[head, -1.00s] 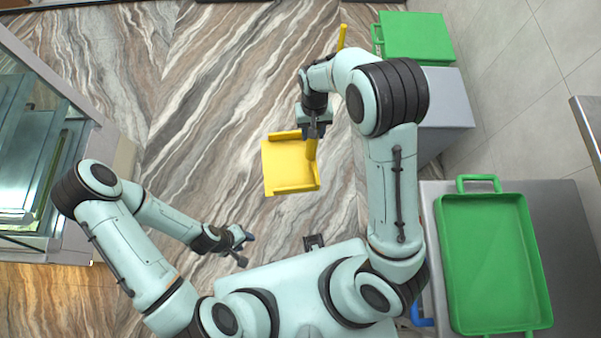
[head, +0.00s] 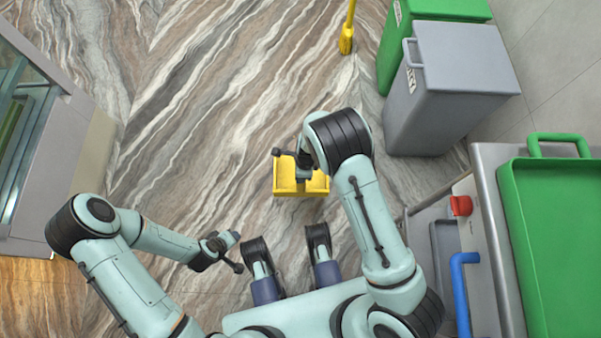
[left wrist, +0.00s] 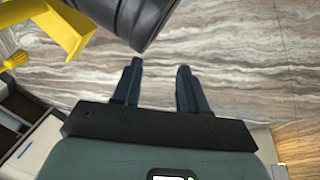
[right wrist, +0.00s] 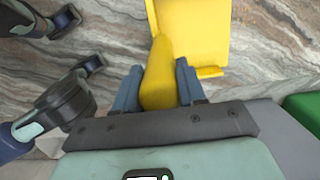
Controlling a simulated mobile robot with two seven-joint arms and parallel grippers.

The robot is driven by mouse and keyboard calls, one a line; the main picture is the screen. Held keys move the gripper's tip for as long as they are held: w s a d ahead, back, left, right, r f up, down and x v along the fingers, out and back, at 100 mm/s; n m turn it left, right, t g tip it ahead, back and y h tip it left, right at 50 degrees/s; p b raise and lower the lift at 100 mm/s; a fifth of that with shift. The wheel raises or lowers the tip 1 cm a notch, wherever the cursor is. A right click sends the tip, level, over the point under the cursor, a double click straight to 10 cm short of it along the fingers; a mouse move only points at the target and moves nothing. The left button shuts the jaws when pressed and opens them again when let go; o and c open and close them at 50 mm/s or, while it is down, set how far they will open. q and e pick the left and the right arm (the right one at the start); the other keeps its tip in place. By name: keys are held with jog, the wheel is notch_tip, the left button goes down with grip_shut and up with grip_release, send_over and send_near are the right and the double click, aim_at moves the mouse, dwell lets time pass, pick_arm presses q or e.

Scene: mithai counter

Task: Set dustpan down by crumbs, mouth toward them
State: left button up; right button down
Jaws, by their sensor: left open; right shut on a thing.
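The yellow dustpan (head: 287,189) is in front of me, below my right arm in the head view. My right gripper (head: 304,172) is shut on its handle; the right wrist view shows the thick yellow handle (right wrist: 160,75) between the fingers and the pan (right wrist: 205,30) beyond. I cannot tell whether the pan touches the floor or which way its mouth points. My left gripper (head: 236,252) is open and empty over the floor; its parted fingers (left wrist: 158,85) show in the left wrist view, with part of the dustpan (left wrist: 65,28) at upper left.
A yellow brush (head: 347,40) stands or lies at the top. A grey bin (head: 440,95) and a green bin (head: 395,45) stand at upper right. A counter with a green tray (head: 555,230) is at right, a glass case (head: 25,120) at left.

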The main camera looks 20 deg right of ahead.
notch_tip(320, 180, down, 14)
jog(key=b, duration=0.4)
jog(key=shift+f+b, duration=0.1)
jog(key=shift+b, duration=0.25)
jog(key=shift+f+b, duration=0.9)
jog(key=shift+f, duration=1.85)
pick_arm(q)
jog(key=s+a+f+g, duration=0.2)
jog(key=s+f+g, duration=0.2)
jog(key=s+f, duration=0.5)
jog(key=s, duration=0.3)
jog(key=shift+f+n+g, duration=0.15)
jog(key=shift+n+g, duration=0.15)
jog(key=shift+n, duration=0.1)
pick_arm(e)
jog(key=c, duration=0.6)
grip_release()
jog(key=shift+f, duration=0.1)
jog(key=shift+c, duration=0.2)
